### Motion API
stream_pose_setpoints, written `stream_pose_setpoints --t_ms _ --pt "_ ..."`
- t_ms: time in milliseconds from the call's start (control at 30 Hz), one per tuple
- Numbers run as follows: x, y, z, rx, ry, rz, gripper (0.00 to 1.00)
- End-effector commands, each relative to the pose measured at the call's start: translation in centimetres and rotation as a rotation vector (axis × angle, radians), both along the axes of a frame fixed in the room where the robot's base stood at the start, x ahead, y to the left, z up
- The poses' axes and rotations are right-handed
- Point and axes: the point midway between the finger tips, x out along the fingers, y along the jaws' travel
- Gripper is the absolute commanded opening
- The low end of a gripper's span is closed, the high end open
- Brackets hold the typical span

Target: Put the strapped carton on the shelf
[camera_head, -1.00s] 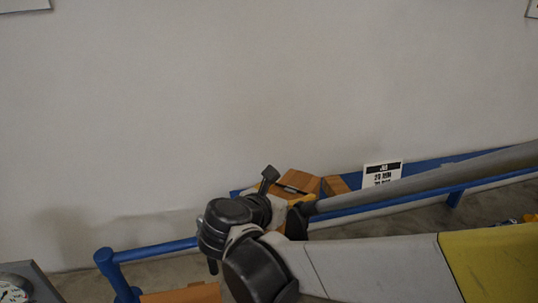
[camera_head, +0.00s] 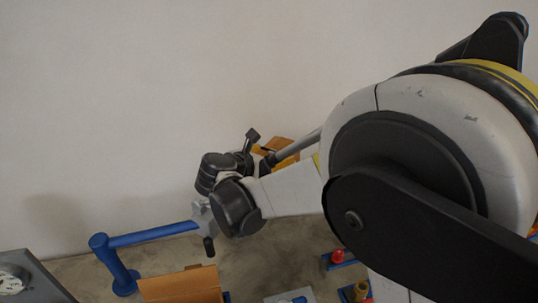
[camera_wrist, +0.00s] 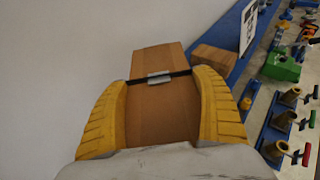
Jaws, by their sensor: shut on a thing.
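In the wrist view, the strapped carton (camera_wrist: 158,108) is a brown box with a dark strap and a metal buckle across it. My gripper (camera_wrist: 162,100) has its two yellow fingers shut on the carton's left and right sides. In the head view, the carton (camera_head: 284,144) is mostly hidden behind my wrist, and only a corner shows, near my gripper (camera_head: 268,158). The blue shelf (camera_wrist: 232,55) runs along the wall in the wrist view, to the right of the carton. The carton's underside is hidden.
Another brown box (camera_wrist: 212,59) sits on the shelf beside a white sign (camera_wrist: 248,28). Valves and fittings (camera_wrist: 284,112) line the right side. In the head view, a blue rail (camera_head: 150,237) and an open cardboard box (camera_head: 180,285) stand low at the left.

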Motion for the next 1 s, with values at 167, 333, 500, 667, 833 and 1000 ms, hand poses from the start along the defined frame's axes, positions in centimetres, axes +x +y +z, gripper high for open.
stream_pose_setpoints --t_ms 167,333,500,667,833,1000 --pt "0.1 0.0 -1.6 -0.002 -0.001 0.0 0.37" --pt "0.1 0.0 -3.8 -0.002 -0.001 0.0 0.37" --pt "0.0 0.0 -3.9 -0.002 -0.001 0.0 0.37" --pt "0.0 0.0 -4.1 -0.002 -0.001 0.0 0.37" --pt "0.0 0.0 -4.1 0.0 0.0 0.0 1.0" --pt "0.0 0.0 -3.9 0.0 0.0 0.0 1.0"
